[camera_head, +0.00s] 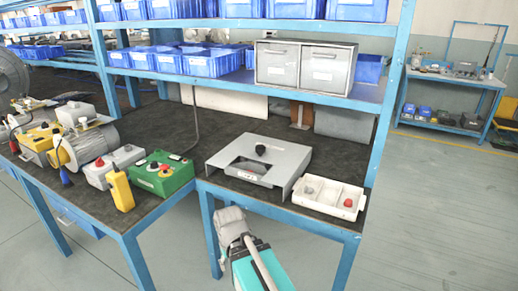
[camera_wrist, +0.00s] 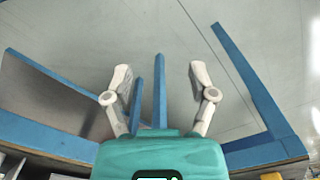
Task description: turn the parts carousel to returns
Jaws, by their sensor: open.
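A grey flat-topped housing (camera_head: 285,152) with a black knob (camera_head: 261,150) on top stands on the bench in the head view. It has a cut-out at its front and a small label on its front edge. I take it for the parts carousel; which compartment faces the opening cannot be read. My gripper (camera_wrist: 160,75) is open and empty in the wrist view, its two fingers apart over the floor and blue bench legs. In the head view my arm's end is low in front of the bench, apart from the housing.
A white tray (camera_head: 313,203) with a red knob sits right of the housing. A green control box (camera_head: 164,176), a yellow pendant (camera_head: 122,190) and a blower motor (camera_head: 90,145) are left. A shelf with grey drawers (camera_head: 305,67) hangs above. Blue uprights flank the bench.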

